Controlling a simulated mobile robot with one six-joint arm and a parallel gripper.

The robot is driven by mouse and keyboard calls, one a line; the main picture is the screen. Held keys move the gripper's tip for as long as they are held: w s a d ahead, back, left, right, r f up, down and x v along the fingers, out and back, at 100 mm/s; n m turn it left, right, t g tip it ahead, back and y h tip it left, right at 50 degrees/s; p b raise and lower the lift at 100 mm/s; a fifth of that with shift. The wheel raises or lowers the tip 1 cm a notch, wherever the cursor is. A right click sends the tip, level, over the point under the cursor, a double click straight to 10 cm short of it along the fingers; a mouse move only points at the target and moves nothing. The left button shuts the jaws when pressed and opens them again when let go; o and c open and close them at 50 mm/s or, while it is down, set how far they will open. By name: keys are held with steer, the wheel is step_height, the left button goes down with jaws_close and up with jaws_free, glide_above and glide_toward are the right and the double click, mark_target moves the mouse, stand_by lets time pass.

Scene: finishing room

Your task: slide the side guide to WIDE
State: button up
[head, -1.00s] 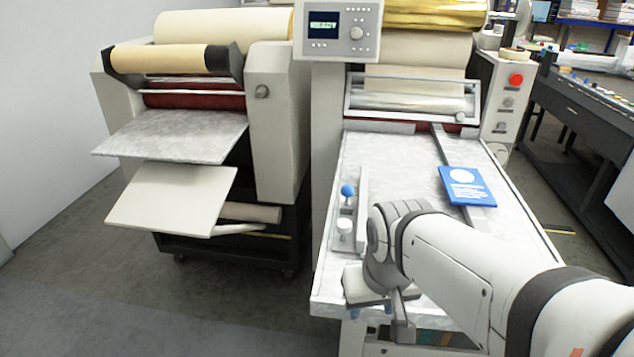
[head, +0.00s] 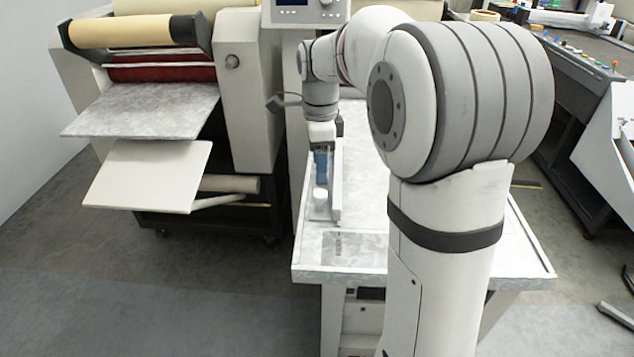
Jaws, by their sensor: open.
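The side guide is a pale metal bar (head: 337,190) standing lengthwise along the left side of the machine's feed table (head: 440,262). A white knob (head: 320,196) stands at the near end of its base. The blue ball-topped knob seen earlier behind the white one is hidden by my gripper. My gripper (head: 321,168) points down over that spot, left of the bar, with blue fingertips just behind the white knob. It is open. Whether the fingers touch the blue knob cannot be told. A grey printed patch (head: 345,246) lies on the table in front of the guide; its marks are unreadable.
My arm covers the table's middle and right, and the blue card seen earlier. Left of the table stands another roller machine (head: 247,95) with a grey tray (head: 145,108) and a cream tray (head: 148,175). A dark bench (head: 578,125) stands at right.

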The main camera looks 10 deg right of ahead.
mark_target(320, 192)
steer(key=f, duration=0.7)
steer(key=shift+s+f, duration=0.15)
steer(key=shift+s, duration=0.05)
jaws_close()
stand_by(0.4)
